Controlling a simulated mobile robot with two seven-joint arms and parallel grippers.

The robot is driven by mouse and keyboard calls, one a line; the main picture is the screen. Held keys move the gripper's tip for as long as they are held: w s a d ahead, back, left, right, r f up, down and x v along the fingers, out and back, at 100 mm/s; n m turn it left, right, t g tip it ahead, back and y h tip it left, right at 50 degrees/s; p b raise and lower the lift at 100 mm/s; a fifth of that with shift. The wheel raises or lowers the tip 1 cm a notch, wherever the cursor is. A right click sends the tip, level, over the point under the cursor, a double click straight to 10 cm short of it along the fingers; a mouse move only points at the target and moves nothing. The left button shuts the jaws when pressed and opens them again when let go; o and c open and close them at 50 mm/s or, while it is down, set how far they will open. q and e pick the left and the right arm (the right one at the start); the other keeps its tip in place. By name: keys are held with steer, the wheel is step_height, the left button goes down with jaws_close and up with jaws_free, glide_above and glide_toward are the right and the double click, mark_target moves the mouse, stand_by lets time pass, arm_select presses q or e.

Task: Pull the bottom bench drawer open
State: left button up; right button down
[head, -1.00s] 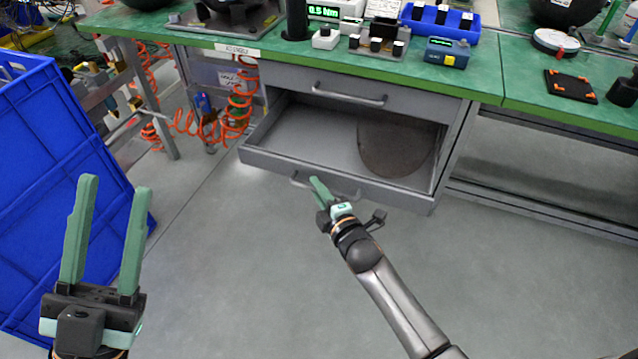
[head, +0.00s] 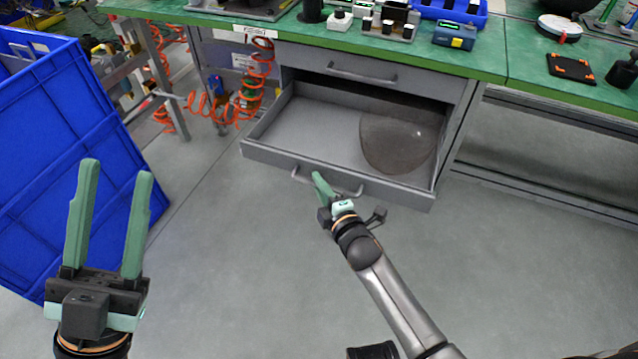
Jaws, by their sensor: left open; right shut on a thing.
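The bottom bench drawer (head: 300,125) is pulled out from the grey bench and shows its inside. A dark rounded thing (head: 397,146) lies in its right part. The drawer's bar handle (head: 352,189) is on its front face. My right gripper (head: 320,182) is at the middle of this handle and shut on it; its fingers hide part of the bar. My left gripper (head: 108,180) is open and empty, with its fingers pointing up, in the left foreground well away from the drawer.
The upper drawer (head: 370,75) is closed. The green bench top (head: 300,37) carries several devices. A blue crate (head: 60,130) stands at the left, behind my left gripper. Orange coiled hoses (head: 255,85) hang beside the bench. The floor before the drawer is clear.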

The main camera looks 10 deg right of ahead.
steer(key=shift+d, duration=0.1)
steer(key=c, duration=1.2)
jaws_free()
steer(key=shift+o, duration=0.2)
steer(key=shift+s, duration=0.25)
arm_select(q)
steer(key=w+f+n+g+y+p, duration=0.1)
steer(key=w+f+n+g+y, duration=0.1)
steer(key=f, duration=0.5)
steer(key=w+a+f+n+g+y+p, duration=0.1)
steer(key=w+f+n+y+p, duration=0.1)
steer(key=w+f+n+y, duration=0.3)
steer(key=shift+w+a+f+g+y, duration=0.15)
steer(key=shift+a+f+g+y, duration=0.2)
steer(key=shift+f+y, duration=0.8)
arm_select(e)
steer(key=v, duration=1.2)
arm_select(q)
steer(key=shift+d+f, duration=0.1)
steer(key=shift+f, duration=0.05)
